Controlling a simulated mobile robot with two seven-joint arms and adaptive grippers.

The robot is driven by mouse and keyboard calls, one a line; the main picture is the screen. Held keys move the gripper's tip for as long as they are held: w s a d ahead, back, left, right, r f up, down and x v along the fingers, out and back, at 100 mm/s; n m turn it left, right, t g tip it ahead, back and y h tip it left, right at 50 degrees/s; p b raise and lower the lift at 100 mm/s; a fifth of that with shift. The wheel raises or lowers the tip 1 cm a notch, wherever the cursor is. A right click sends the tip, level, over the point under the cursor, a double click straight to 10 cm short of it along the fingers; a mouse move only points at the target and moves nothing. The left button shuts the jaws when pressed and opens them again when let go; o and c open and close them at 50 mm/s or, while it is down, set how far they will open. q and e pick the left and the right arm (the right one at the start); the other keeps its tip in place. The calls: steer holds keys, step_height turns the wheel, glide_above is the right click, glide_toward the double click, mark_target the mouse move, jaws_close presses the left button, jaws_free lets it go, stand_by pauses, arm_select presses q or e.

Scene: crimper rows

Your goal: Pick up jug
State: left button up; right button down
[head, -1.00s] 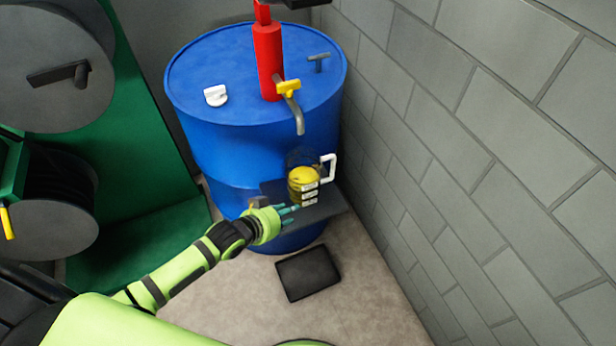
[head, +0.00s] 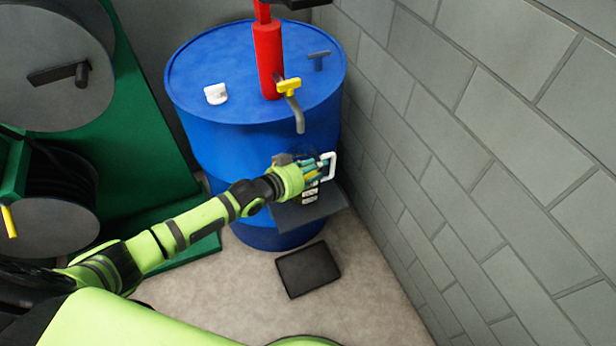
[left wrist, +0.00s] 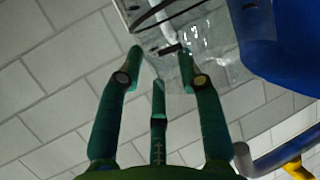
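The jug (head: 310,192) is clear, with yellow contents, pale label strips and a white handle on its right. It stands on the dark shelf (head: 290,216) at the front of the blue drum, below the tap. My left gripper (head: 318,168) is at the jug's upper part in the head view and hides much of it. In the left wrist view its fingers (left wrist: 162,62) are spread apart, with the clear jug (left wrist: 210,35) just beyond and beside the fingertips. I cannot tell whether they touch it. My right gripper is not in view.
The blue drum (head: 225,145) carries a red pump (head: 270,60) and a yellow-handled tap (head: 290,86), whose spout hangs above the gripper. A block wall (head: 480,150) is close on the right. A dark flat tray (head: 308,270) lies on the floor. Green reel equipment (head: 140,130) stands left.

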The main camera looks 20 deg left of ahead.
arm_select(q)
jaws_close()
steer(key=shift+r, duration=0.1)
stand_by(0.3)
